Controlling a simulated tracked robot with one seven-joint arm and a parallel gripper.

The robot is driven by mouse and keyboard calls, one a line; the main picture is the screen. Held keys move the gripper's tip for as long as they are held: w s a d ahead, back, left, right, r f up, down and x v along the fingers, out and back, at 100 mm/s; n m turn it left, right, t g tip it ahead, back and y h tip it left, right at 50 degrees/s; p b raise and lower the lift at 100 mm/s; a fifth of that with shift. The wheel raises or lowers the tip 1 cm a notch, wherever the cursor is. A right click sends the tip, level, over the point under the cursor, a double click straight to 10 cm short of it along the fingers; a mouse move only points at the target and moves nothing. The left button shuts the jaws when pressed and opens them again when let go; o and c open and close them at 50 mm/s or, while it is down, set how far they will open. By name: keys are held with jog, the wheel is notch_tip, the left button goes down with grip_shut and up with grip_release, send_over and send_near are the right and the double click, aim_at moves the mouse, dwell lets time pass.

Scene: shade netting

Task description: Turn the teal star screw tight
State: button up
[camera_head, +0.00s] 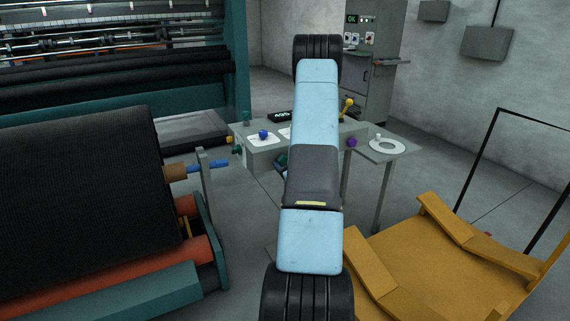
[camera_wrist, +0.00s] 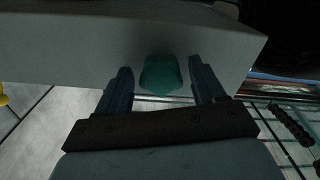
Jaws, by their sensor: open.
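The teal star screw (camera_wrist: 162,74) sticks out from a pale grey face in the wrist view. My gripper (camera_wrist: 160,68) is open, with one dark blue finger on each side of the screw and a visible gap to each. The fingers appear not to touch it. In the head view a teal knob (camera_head: 281,160), apparently the same screw, shows on the front of the grey console (camera_head: 263,157), just left of my arm. My arm hides most of my gripper there.
The console also carries a blue knob (camera_head: 263,134), a yellow-tipped lever (camera_head: 347,106) and a purple knob (camera_head: 351,142). A black roll (camera_head: 80,180) stands at left, a yellow cart (camera_head: 440,260) at right. A grey cabinet (camera_head: 372,65) stands behind.

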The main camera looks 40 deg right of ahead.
jog(key=v, duration=0.5)
dwell(0.5)
jog(key=o, duration=0.5)
jog(key=shift+o, duration=0.2)
jog(key=v, duration=1.3)
jog(key=shift+s+a, duration=0.15)
jog(key=shift+s, duration=0.15)
